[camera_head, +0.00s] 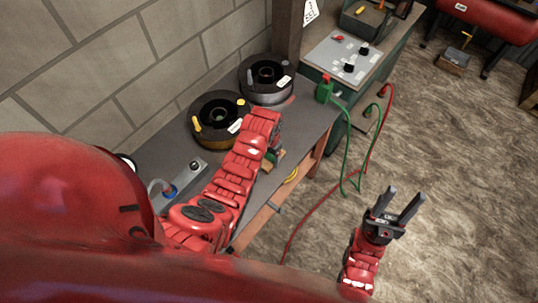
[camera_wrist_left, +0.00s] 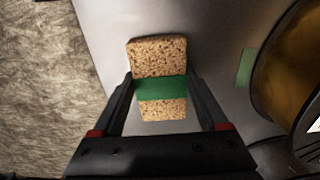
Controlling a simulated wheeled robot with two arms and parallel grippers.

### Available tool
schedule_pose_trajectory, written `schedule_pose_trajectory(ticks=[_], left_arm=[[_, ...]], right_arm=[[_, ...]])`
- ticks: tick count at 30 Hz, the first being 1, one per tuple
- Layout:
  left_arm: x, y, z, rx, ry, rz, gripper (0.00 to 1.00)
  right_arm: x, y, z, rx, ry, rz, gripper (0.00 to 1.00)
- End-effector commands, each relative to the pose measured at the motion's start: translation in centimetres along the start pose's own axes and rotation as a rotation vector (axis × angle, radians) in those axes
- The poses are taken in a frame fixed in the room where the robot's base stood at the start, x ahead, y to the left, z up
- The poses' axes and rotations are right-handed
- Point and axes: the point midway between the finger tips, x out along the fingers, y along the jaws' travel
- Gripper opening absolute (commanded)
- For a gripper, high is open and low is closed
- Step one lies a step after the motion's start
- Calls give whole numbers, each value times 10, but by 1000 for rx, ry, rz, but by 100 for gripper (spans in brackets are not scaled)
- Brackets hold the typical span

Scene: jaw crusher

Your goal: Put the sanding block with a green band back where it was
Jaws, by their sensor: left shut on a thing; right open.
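The sanding block (camera_wrist_left: 158,56) is tan and speckled, with a green band around its middle. In the left wrist view it lies between the fingers of my left gripper (camera_wrist_left: 161,88), which is shut on it across the band. In the head view the block (camera_head: 266,163) shows partly behind my left gripper (camera_head: 274,153), over the grey bench top near its front edge. I cannot tell whether it touches the bench. A flat green patch (camera_wrist_left: 245,68) lies on the bench to its right in the wrist view. My right gripper (camera_head: 404,197) is open and empty over the floor.
Two dark spools, one nearer (camera_head: 218,118) and one farther (camera_head: 266,80), stand on the bench (camera_head: 312,119) along the wall. A grey box (camera_head: 182,181) is at the left. A control panel (camera_head: 343,58) with green and red cables is beyond the bench's far end.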

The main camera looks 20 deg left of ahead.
Motion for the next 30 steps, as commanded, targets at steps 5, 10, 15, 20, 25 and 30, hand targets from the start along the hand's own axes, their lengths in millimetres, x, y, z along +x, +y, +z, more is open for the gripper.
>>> schedule_pose_trajectory(ticks=[5, 10, 15, 20, 25, 30], left_arm=[[1, 0, 0, 0, 1, 0, 0], [4, 0, 0, 0, 0, 0, 81], [3, 0, 0, -1, 0, 0, 100], [3, 0, 0, -1, 0, 0, 100], [-3, 0, 0, -1, 2, 0, 100], [-21, -1, -1, -2, 5, -1, 100]], right_arm=[[-1, 0, 0, 0, 0, 0, 50], [-4, 0, 1, 0, 0, 0, 50], [-3, 0, 1, 0, 0, 0, 50], [-3, 0, 0, 0, 0, 0, 50], [-4, 0, 1, 0, 0, 0, 50], [-13, -1, 2, 0, 0, 0, 50]])
